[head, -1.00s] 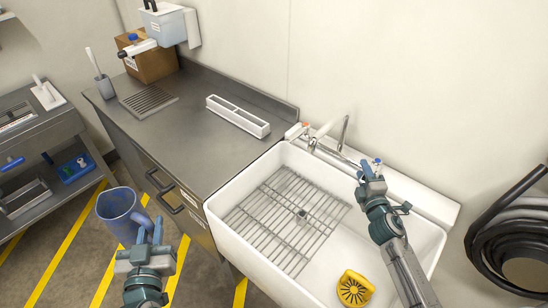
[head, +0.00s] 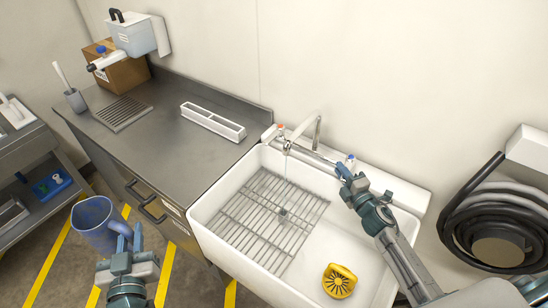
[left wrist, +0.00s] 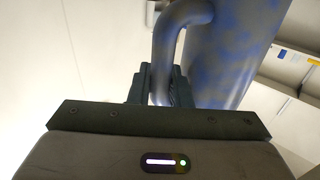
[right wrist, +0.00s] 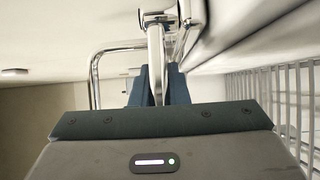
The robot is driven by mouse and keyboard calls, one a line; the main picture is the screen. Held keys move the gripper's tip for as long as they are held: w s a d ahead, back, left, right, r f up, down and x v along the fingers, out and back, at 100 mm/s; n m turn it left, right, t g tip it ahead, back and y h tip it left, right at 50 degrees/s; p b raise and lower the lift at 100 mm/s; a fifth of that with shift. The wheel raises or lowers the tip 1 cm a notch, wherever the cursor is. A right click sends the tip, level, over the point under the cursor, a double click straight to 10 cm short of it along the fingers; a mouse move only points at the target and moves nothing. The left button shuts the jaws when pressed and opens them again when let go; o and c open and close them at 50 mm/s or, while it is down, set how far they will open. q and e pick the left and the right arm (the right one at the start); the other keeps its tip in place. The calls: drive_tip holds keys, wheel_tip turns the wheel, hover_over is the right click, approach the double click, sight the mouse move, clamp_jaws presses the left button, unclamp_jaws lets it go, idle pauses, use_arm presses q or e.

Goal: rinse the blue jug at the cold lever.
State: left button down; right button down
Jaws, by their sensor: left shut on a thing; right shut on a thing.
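The blue jug (head: 95,222), mottled blue and grey, is held in the air left of the sink, over the floor. My left gripper (head: 125,242) is shut on its handle, which shows between the fingers in the left wrist view (left wrist: 165,75). My right gripper (head: 343,170) is at the tap's right end, beside the blue-capped cold lever (head: 350,160). In the right wrist view its fingers close on the metal lever (right wrist: 155,50). Water (head: 286,180) runs from the tap spout (head: 287,148) into the sink. The jug is well apart from the stream.
The white sink (head: 215,240) holds a wire rack (head: 250,225) and a yellow slotted item (head: 339,281). A red-capped lever (head: 281,128) is at the tap's left. The steel counter (head: 165,140) carries a white divided tray (head: 212,122). A coiled hose (head: 490,225) hangs at right.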

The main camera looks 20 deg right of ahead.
use_arm(q)
drive_tip(key=shift+r+p, duration=0.35)
drive_tip(key=shift+r, duration=0.45)
use_arm(e)
drive_tip(key=shift+s+d+n+y, duration=0.2)
drive_tip(key=shift+n+y, duration=0.3)
drive_tip(key=shift+y, duration=0.3)
drive_tip(key=c, duration=1.4)
unclamp_jaws()
use_arm(q)
drive_tip(key=shift+f, duration=0.1)
